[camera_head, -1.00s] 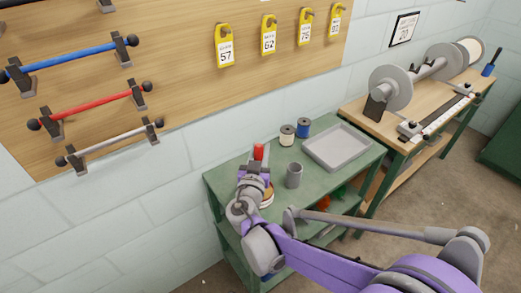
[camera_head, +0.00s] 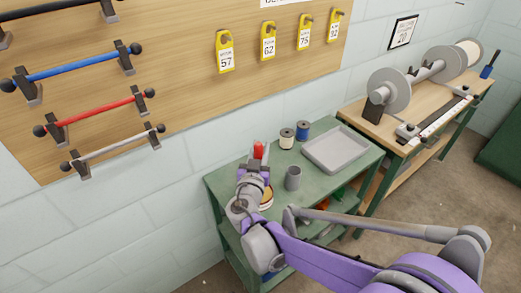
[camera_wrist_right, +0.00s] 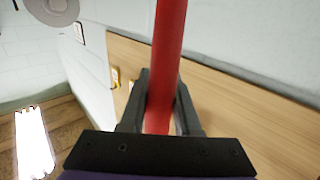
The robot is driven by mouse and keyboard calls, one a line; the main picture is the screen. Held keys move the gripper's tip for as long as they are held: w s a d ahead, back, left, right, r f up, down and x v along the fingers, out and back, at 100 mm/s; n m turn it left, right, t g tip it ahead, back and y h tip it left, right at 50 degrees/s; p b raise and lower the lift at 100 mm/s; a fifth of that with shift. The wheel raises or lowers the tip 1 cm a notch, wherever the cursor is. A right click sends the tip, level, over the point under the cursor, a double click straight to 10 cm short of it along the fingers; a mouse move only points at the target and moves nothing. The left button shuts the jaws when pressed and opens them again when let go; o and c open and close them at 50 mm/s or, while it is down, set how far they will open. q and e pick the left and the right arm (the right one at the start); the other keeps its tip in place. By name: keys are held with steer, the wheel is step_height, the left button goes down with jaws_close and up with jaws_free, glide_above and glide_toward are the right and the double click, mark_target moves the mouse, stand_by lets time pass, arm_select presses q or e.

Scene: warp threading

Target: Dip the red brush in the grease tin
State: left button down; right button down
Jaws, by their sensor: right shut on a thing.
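My right gripper (camera_head: 256,166) is over the left part of the green bench. It is shut on the red brush (camera_head: 259,150), whose red handle sticks up above the jaws. In the right wrist view the red handle (camera_wrist_right: 170,45) runs between the two dark fingers (camera_wrist_right: 162,88). The bristle end is hidden behind my gripper and wrist. A round tin with amber content, seemingly the grease tin (camera_head: 267,198), stands on the bench just below and right of the gripper, partly covered by my wrist. Whether the brush touches it cannot be told. My left gripper is not in view.
A grey cup (camera_head: 293,178) stands close right of the gripper. A white spool (camera_head: 286,138), a blue spool (camera_head: 303,131) and a grey tray (camera_head: 336,150) are behind it. A wall board (camera_head: 190,75) with coloured rods and yellow tags rises behind. A wooden bench (camera_head: 425,105) stands right.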

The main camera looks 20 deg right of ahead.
step_height(320, 180, up, 5)
steer(key=p, duration=0.3)
steer(key=shift+f, duration=0.15)
steer(key=shift+s+f, duration=0.1)
stand_by(0.6)
